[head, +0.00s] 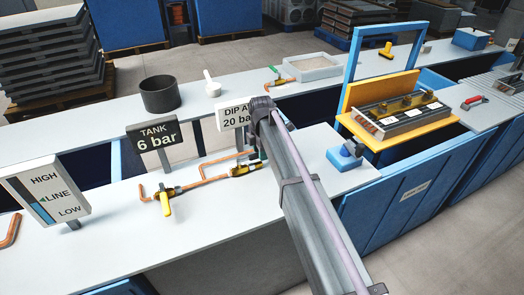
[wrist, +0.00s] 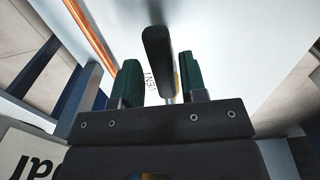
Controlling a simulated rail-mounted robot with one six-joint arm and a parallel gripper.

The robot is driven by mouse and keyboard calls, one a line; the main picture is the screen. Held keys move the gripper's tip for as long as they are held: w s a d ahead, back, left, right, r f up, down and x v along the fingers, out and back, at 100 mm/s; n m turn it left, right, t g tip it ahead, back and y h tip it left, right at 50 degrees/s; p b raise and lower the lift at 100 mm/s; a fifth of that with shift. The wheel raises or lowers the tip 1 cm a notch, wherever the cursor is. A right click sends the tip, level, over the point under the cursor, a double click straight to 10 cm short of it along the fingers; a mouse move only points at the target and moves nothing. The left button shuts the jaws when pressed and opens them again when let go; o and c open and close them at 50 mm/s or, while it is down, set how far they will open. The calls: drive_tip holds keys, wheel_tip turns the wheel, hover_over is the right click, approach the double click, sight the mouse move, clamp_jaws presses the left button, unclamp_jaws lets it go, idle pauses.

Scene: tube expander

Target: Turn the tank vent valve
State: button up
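My gripper (wrist: 160,68) has two green fingers, spread apart on either side of a black paddle-shaped handle (wrist: 157,48) on a metal stem. No clear contact with the handle shows. The word VENT is printed on the pale surface behind the handle. In the head view, my arm comes in from the lower right, and a green finger (head: 263,154) shows at the right end of the brass valve fitting (head: 243,170) on the copper pipe. My arm hides the black handle there.
A valve with a yellow handle (head: 165,202) is to the left on the same bench. The TANK 6 bar sign (head: 156,137) and the DIP 20 bar sign (head: 233,115) stand behind the pipe. A blue block with a black knob (head: 346,157) lies right of my arm.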

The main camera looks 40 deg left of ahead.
drive_tip(key=shift+o, duration=0.7)
drive_tip(key=shift+r, duration=0.1)
wheel_tip(320, 180, up, 11)
drive_tip(key=p, duration=1.1)
drive_tip(key=shift+f, duration=0.2)
